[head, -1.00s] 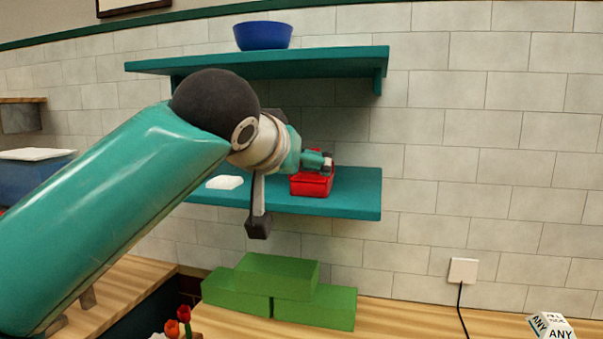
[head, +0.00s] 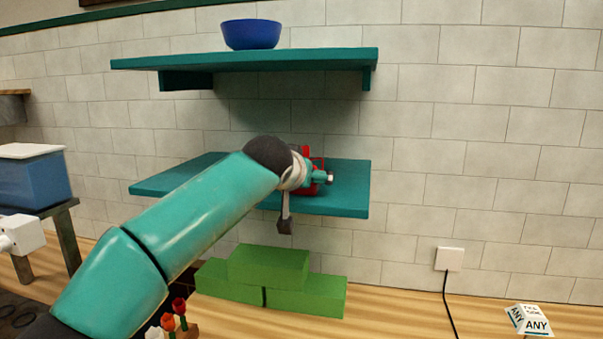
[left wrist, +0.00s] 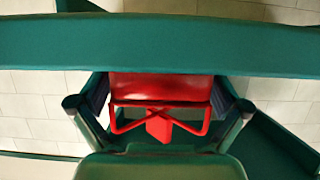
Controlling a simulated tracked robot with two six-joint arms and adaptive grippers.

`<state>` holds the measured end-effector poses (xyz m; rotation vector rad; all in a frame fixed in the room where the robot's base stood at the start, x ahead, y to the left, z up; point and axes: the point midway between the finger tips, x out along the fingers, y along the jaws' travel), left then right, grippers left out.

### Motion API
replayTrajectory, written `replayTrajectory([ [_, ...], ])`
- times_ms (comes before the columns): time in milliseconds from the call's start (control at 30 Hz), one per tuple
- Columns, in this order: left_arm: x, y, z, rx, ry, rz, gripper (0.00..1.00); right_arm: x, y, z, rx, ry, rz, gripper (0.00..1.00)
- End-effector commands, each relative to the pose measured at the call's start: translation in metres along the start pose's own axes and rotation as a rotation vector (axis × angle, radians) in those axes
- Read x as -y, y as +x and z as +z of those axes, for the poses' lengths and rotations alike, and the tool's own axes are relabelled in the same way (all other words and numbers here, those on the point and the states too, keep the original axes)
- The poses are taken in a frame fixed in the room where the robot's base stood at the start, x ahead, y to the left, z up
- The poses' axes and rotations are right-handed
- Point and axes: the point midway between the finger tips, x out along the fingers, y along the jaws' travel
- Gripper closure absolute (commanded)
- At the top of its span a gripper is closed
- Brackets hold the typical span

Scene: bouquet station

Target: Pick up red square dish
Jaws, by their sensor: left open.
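The red square dish (head: 319,161) is at the lower teal shelf (head: 345,190) in the head view, mostly hidden behind my left gripper (head: 325,178). In the left wrist view the red dish (left wrist: 160,87) lies between the two spread fingers of my left gripper (left wrist: 159,104). The fingers are open, one on each side of the dish. I cannot tell whether they touch it. My right gripper is not in view.
An upper teal shelf (head: 270,60) with a blue bowl (head: 251,34) overhangs the lower shelf. Green blocks (head: 268,266) are stacked on the wooden counter (head: 400,305) below. Red flowers (head: 179,306) stand near my arm. A blue box with a white lid (head: 32,180) is at left.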

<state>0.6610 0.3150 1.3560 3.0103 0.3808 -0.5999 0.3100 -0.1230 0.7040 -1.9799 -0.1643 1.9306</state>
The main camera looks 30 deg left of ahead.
Motion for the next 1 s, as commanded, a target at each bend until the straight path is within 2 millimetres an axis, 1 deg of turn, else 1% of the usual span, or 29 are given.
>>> replayTrajectory([
  [133,0.0007,0.0055,0.0001,0.0,-0.001,-0.001,0.0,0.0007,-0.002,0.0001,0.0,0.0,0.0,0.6],
  [367,0.0006,0.0058,0.0003,0.0,-0.001,-0.001,0.0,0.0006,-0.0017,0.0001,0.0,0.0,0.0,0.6],
  [400,0.0006,0.0058,0.0003,0.0,-0.001,-0.001,0.02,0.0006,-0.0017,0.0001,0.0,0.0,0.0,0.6],
  [767,0.0011,0.0056,0.0005,0.001,-0.001,-0.001,0.62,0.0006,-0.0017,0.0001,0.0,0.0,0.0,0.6],
  [800,0.0015,0.0055,0.0006,0.001,-0.001,-0.002,0.68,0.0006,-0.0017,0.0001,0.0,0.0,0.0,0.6],
  [1000,0.0016,0.0049,0.0014,0.001,-0.001,-0.003,0.69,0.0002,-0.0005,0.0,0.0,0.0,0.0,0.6],
])
